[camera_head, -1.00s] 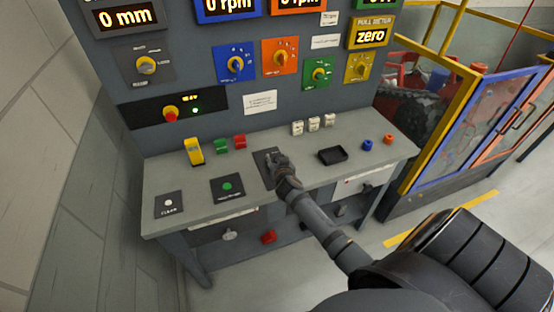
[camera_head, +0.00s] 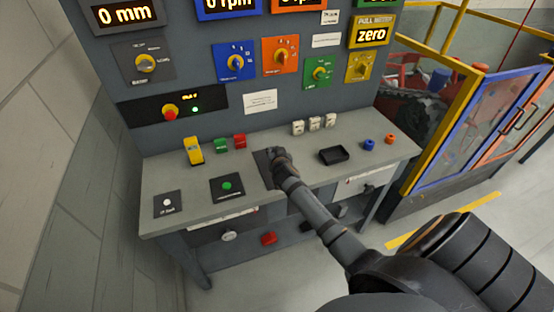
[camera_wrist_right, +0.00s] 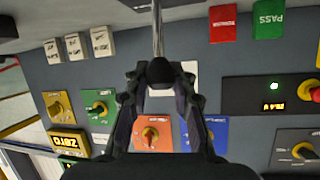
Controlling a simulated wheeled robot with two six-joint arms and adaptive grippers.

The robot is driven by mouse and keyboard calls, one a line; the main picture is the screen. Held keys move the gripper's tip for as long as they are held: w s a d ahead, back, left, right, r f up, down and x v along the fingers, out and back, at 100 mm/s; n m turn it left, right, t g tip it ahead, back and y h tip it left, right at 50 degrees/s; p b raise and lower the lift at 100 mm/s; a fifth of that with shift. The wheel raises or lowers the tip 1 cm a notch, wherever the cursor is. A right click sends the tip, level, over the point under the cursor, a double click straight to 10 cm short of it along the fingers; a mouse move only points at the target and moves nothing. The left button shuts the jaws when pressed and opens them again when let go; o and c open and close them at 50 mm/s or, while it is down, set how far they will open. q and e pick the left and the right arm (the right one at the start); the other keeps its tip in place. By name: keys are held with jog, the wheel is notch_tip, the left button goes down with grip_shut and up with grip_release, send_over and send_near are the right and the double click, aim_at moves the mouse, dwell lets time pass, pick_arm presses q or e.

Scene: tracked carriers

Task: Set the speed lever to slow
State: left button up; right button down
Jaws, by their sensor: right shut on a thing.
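The speed lever's dark plate (camera_head: 262,168) is on the grey console top, left of the black tray. My right gripper (camera_head: 274,153) is over the plate's far right part and hides most of the lever in the head view. In the right wrist view the lever's metal rod (camera_wrist_right: 158,30) runs to a black knob, and my right gripper (camera_wrist_right: 160,75) is shut on this knob between its two fingers. I cannot read the lever's markings. My left gripper is not in view.
A black tray (camera_head: 333,156) and white switches (camera_head: 313,123) are to the right. A green button plate (camera_head: 227,187), a yellow block (camera_head: 194,151) and green and red blocks are to the left. The upright panel with coloured dials (camera_head: 281,56) stands behind the console.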

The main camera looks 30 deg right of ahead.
jog(key=shift+w+r, duration=0.15)
jog(key=shift+w, duration=0.05)
jog(key=c, duration=1.1)
grip_release()
jog(key=shift+s+a, duration=0.1)
jog(key=shift+s, duration=0.05)
jog(key=v, duration=1.1)
jog(key=shift+s+r, duration=0.1)
jog(key=shift+s, duration=0.25)
